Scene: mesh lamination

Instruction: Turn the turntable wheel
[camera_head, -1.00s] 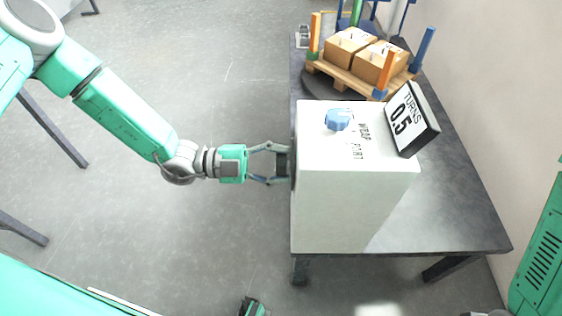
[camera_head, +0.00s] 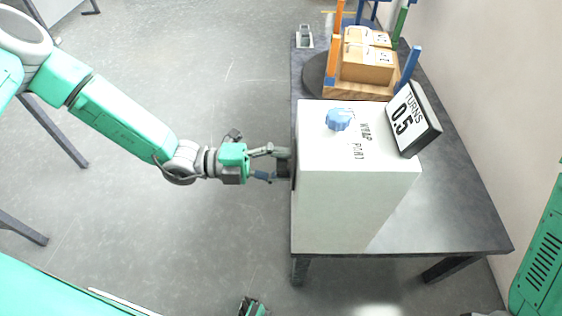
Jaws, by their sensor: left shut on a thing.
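My left gripper (camera_head: 275,163) is shut on a dark handle (camera_head: 284,168) at the left side of a white box (camera_head: 345,205). The handle is the likely turntable wheel, though its shape is mostly hidden by the fingers. Behind the box, the round dark turntable (camera_head: 313,75) carries a wooden pallet (camera_head: 352,91) with cardboard boxes (camera_head: 368,65) and coloured corner posts. A display (camera_head: 406,120) on the box reads TURNS 0.5. A blue knob (camera_head: 340,119) sits on top of the box.
The dark table (camera_head: 455,215) holds the white box and turntable. A small grey item (camera_head: 304,38) lies at the table's far left corner. The wall is close on the right. The grey floor (camera_head: 215,90) left of the table is open.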

